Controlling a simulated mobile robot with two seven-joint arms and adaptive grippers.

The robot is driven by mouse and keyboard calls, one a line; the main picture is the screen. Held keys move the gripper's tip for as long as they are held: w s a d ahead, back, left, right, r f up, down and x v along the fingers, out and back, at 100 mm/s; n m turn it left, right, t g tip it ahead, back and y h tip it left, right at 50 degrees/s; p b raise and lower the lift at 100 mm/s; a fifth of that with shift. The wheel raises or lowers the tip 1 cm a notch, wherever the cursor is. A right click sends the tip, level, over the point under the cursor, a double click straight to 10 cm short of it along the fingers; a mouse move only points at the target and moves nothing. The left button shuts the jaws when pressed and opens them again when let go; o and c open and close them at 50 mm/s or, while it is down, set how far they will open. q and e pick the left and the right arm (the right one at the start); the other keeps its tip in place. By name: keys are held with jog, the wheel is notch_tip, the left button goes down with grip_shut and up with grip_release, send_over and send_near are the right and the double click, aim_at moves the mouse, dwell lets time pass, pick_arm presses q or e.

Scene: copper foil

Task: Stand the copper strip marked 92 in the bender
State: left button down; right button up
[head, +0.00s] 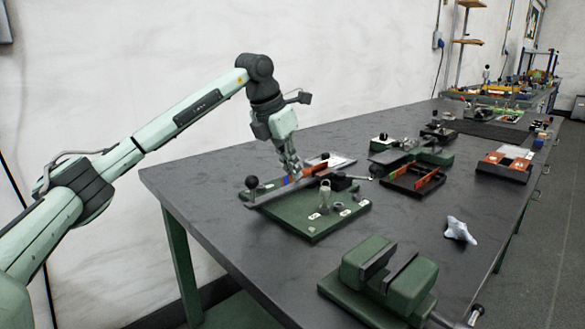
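A green board (312,229) with a long grey bar, black knobs, small pale labels and metal parts stands near the table's left end; it looks like the bender. My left gripper (292,175) points down at the board's back edge, by a copper-orange strip (313,169). The fingers are too small to tell whether they are open, or whether they touch the strip. A dark tray (402,184) to the right also holds an upright orange piece (428,177). No number 92 can be read on any piece. My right gripper is out of view.
A tray with orange and white pieces (503,162) lies near the right edge. More green and black fixtures (420,155) stand behind. Bare table lies between them.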

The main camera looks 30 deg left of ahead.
pick_arm(q)
jog(key=shift+f, duration=0.15)
jog(key=shift+r+p, duration=0.3)
jog(key=shift+p, duration=0.1)
dwell(0.7)
jog(key=c, duration=2)
grip_release()
jog(key=shift+c, duration=0.2)
jog(key=shift+r, duration=0.1)
jog(key=shift+r+p, duration=0.7)
jog(key=shift+p, duration=0.05)
jog(key=shift+r, duration=0.7)
